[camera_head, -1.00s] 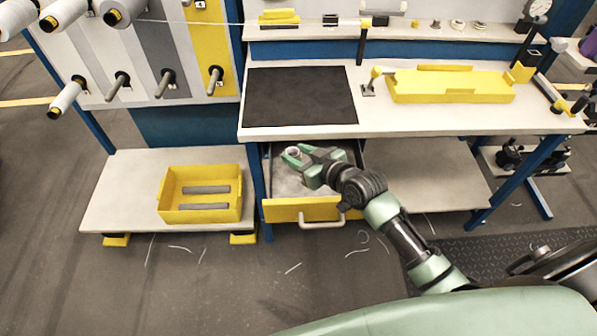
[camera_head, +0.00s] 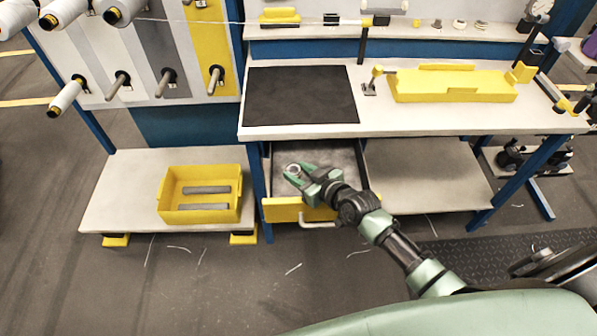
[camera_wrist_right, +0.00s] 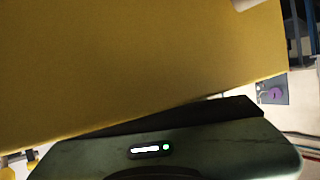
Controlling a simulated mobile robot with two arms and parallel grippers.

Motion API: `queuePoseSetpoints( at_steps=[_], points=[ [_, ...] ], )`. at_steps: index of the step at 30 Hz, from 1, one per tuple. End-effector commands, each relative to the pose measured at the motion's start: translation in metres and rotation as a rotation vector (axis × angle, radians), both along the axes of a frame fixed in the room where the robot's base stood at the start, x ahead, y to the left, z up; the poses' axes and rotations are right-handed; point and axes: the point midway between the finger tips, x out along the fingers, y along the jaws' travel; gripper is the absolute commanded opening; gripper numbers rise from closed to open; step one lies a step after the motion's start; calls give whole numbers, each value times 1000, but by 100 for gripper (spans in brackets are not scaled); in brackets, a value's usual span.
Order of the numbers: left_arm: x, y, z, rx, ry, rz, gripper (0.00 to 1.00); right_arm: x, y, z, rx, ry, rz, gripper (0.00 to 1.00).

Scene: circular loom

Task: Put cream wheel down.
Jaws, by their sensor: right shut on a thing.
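The cream wheel (camera_head: 293,170) is a small pale ring between the green fingertips of my right gripper (camera_head: 296,173) in the head view. The right gripper is shut on it, over the open drawer (camera_head: 338,160) under the workbench. Whether the wheel touches the drawer floor I cannot tell. In the right wrist view the yellow drawer front (camera_wrist_right: 140,60) fills most of the picture, and the fingertips and wheel are hidden. My left gripper is not in view.
A black mat (camera_head: 300,95) and a yellow tray (camera_head: 452,85) lie on the workbench above the drawer. A yellow bin (camera_head: 200,216) with grey bars stands on the low shelf at left. The drawer handle (camera_head: 318,224) sticks out in front.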

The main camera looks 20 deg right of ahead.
Motion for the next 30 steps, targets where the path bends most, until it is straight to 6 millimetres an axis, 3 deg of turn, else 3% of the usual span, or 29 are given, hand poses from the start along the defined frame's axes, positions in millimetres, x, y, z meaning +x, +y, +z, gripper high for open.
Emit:
queuePoseSetpoints(
  at_steps=[11,12,13,14,23,27,30],
  points=[
    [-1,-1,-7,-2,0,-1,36,-1,0,-11,-3,4,0,0],
    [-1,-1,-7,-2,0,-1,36,-1,0,-12,-3,6,1,51],
    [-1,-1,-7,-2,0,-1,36,-2,0,-12,-3,7,1,59],
    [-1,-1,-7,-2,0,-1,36,-2,0,-13,-4,8,1,62],
    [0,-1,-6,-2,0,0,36,-4,0,-15,-7,16,4,62],
    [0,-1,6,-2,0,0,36,-4,1,-1,-6,15,4,62],
    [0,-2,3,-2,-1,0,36,-18,-6,2,-7,13,3,62]
  ],
)
